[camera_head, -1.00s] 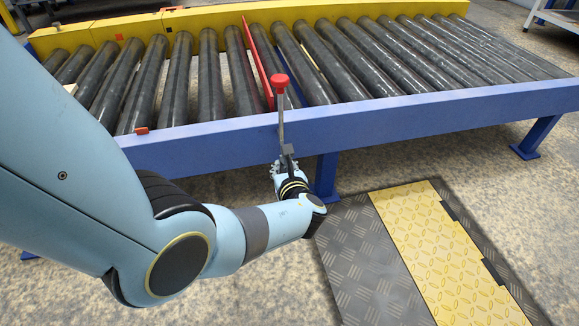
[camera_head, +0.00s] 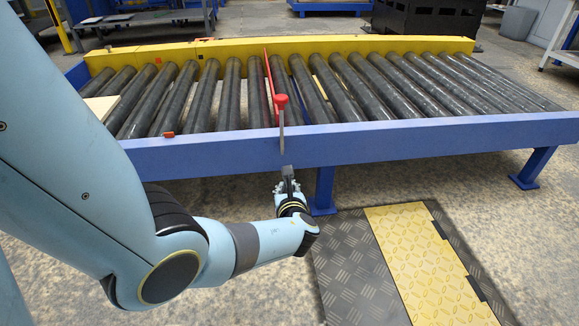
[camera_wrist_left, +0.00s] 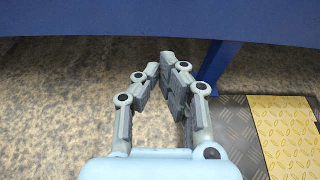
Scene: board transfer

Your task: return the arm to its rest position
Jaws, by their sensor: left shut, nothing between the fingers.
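My left arm (camera_head: 150,240) comes in from the left in the head view. My left gripper (camera_head: 288,174) is shut and empty, in front of and below the conveyor's blue rail (camera_head: 400,141). The lever (camera_head: 282,137) with a red knob (camera_head: 281,101) stands upright at the rail, just above the fingertips, with a small gap in the picture. In the left wrist view my gripper (camera_wrist_left: 160,72) has its fingertips close together over the floor, with nothing visible between them. My right gripper is not in view.
The roller conveyor (camera_head: 230,100) spans the view, with a red bar (camera_head: 268,84) between rollers. A pale board (camera_head: 102,107) lies partly hidden at its left end. A blue leg (camera_head: 324,190) stands close behind my gripper. A black and yellow floor plate (camera_head: 410,250) lies to the right.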

